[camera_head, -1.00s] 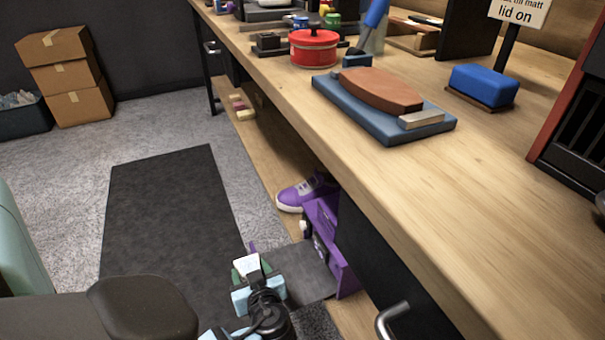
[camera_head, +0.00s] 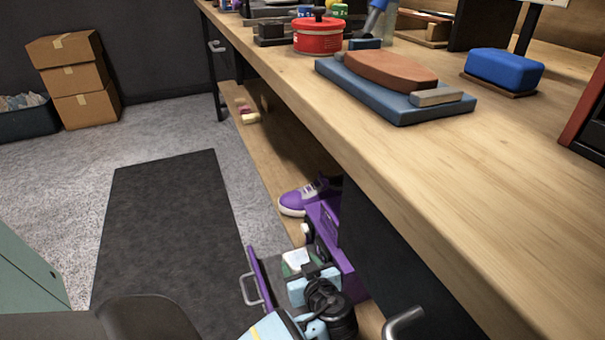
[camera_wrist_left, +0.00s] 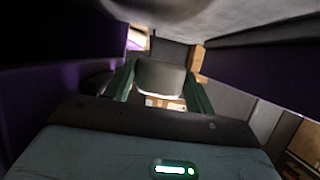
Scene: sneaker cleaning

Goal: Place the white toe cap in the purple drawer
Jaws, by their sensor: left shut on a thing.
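My left gripper (camera_head: 300,266) is shut on the white toe cap (camera_head: 297,258) low beside the bench, over the open purple drawer (camera_head: 262,280). The toe cap shows between the two green fingers, and in the left wrist view it is a grey-white rounded piece (camera_wrist_left: 160,77). Purple drawer walls (camera_wrist_left: 40,105) flank the gripper in that view, so the fingers appear to be within the drawer. I cannot tell whether the toe cap touches the drawer floor. My arm hides much of the drawer's inside. My right gripper is out of view.
The drawer's metal handle (camera_head: 253,290) sticks out on the left. A purple sneaker (camera_head: 303,197) stands on the low shelf behind the purple drawer unit (camera_head: 328,240). The wooden bench top (camera_head: 440,170) overhangs at right, with another handle (camera_head: 403,325) below. A dark mat (camera_head: 160,220) lies on open floor.

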